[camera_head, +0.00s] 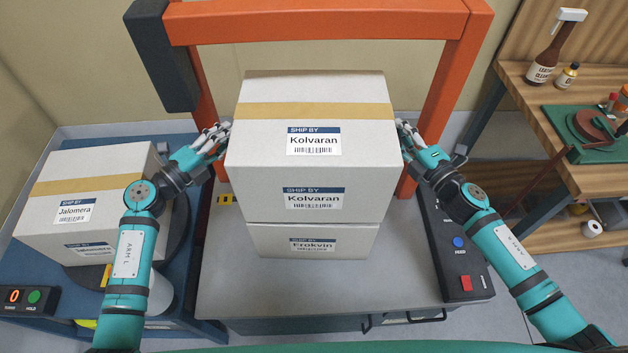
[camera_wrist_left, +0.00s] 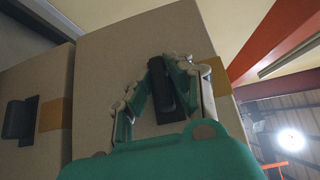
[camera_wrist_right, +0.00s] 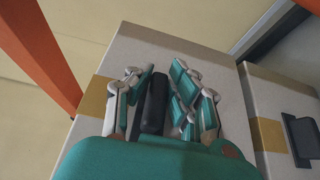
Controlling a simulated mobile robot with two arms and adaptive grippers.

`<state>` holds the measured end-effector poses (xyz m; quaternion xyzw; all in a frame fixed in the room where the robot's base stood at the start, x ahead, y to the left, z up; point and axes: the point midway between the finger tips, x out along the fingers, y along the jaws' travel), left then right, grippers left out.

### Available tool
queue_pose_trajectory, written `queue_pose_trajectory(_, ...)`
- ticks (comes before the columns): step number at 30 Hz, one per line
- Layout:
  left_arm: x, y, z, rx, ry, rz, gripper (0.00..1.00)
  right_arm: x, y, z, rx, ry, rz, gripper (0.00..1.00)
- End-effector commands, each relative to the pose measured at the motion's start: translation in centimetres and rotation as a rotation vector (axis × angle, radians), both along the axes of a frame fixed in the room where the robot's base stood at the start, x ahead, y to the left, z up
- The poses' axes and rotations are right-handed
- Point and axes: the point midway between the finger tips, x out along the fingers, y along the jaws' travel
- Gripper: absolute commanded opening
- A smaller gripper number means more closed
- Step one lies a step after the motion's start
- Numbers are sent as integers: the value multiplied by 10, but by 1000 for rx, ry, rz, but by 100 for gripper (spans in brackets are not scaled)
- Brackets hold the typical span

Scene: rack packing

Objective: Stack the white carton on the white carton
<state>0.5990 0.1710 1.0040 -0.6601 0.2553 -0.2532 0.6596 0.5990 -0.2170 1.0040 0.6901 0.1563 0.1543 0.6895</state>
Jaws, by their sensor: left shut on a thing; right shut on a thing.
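A white carton labelled Kolvaran (camera_head: 250,155) is directly above a white carton labelled Erokvin (camera_head: 268,242) on the grey bench. They look roughly aligned; I cannot tell whether their faces fully touch. My left gripper (camera_head: 220,138) is at the left side of the Kolvaran carton and my right gripper (camera_head: 402,130) at its right side. Both are shut on it at its dark side handholds. The left wrist view shows that carton's side (camera_wrist_left: 110,75) and the lower carton's (camera_wrist_left: 50,80). The right wrist view shows the upper side (camera_wrist_right: 125,45) and lower side (camera_wrist_right: 270,95).
Another white carton labelled Jalomera (camera_head: 105,190) sits on a turntable at the left. An orange frame (camera_head: 320,22) stands behind the bench (camera_head: 225,290). A control box (camera_head: 455,255) is on the bench's right. A wooden table (camera_head: 590,175) holds bottles at the right.

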Motion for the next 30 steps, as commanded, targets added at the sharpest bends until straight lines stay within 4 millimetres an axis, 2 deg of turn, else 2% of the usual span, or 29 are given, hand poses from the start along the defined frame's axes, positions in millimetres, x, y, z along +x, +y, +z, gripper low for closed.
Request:
queue_pose_trajectory(9, 1, 1, -17, -5, -7, 4, 0, 1, -1, -16, 3, -6, -2, 0)
queue_pose_trajectory(10, 0, 1, -18, -1, 0, 3, 20, 1, -1, -18, 2, 1, -3, 20)
queue_pose_trajectory(15, 0, 1, -17, -1, 1, 2, 41, 0, -1, -17, 1, 0, -2, 41)
queue_pose_trajectory(24, -2, 2, -18, 1, 1, 1, 41, 0, 0, -17, 0, 0, 0, 41)
queue_pose_trajectory(30, -22, 21, -19, 5, 2, 2, 41, 0, 0, -17, 0, 0, 0, 41)
